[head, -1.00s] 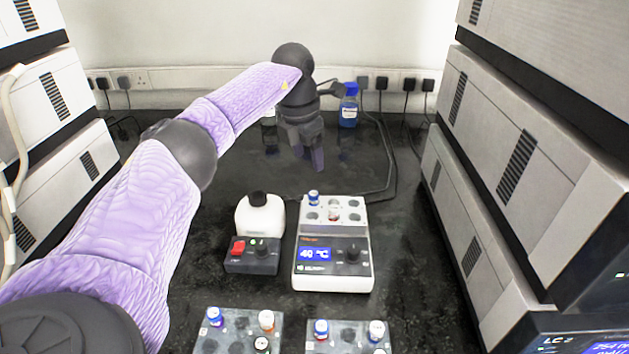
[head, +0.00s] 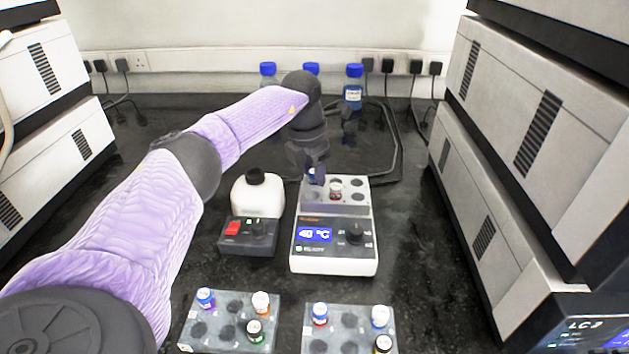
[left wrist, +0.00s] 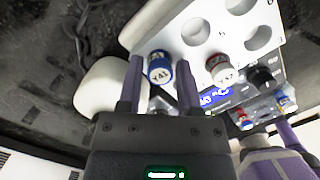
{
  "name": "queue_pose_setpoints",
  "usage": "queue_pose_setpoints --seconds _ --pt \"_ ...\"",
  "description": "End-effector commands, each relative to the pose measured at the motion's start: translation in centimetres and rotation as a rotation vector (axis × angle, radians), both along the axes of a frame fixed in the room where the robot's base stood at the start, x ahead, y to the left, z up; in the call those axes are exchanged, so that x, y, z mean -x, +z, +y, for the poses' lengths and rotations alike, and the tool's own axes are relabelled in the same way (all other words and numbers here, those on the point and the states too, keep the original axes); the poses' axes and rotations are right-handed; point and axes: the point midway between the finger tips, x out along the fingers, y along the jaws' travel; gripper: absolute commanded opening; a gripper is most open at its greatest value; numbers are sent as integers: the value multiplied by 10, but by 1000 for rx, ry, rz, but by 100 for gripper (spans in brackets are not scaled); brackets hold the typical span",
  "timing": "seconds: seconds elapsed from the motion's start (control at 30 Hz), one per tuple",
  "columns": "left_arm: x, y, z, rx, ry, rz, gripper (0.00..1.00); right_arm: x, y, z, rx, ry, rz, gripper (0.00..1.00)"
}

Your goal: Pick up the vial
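A blue-capped vial (left wrist: 159,68), its cap lettered "Y41" or similar, stands in a back-left hole of the white heater block (head: 333,262). In the head view it is mostly hidden by my left gripper (head: 315,176). In the left wrist view the fingers of my left gripper (left wrist: 160,65) are open, one on each side of this vial, with narrow gaps showing. My right gripper is not in view.
A white bottle with black cap on a small stirrer (head: 258,197) stands left of the block. Two racks with several vials (head: 231,335) (head: 350,340) lie in front. Blue-capped bottles (head: 353,90) stand behind. Instrument stacks flank both sides.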

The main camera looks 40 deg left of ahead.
Motion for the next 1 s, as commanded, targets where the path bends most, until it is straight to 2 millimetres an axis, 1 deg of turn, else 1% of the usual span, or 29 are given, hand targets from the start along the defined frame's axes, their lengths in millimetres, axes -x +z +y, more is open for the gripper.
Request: queue_pose_setpoints --seconds 0.03,0.07,0.1,0.17,0.2,0.47,0.53,0.57,0.67,0.7,0.8,0.9,1.0 --pt "0 0 0 0 0 0 32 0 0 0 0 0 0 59" --pt "0 0 0 0 0 0 26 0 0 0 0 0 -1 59" --pt "0 0 0 0 0 0 17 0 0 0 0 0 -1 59" --pt "0 0 0 0 0 0 5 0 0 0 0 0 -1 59" --pt "0 0 0 0 0 0 0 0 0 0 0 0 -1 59" --pt "0 0 0 0 0 0 0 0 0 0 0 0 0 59" --pt "0 5 0 0 0 -2 0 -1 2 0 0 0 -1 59" --pt "0 10 0 0 0 -3 0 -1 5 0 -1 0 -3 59" --pt "-1 38 0 0 0 -8 0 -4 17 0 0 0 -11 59" --pt "0 50 0 1 -1 -8 0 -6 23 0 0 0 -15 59" --pt "-1 76 0 1 0 -7 0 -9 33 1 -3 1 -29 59" --pt "0 94 0 1 0 -5 0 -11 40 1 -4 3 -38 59" --pt "-2 101 -5 0 -20 -3 0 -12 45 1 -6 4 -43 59"
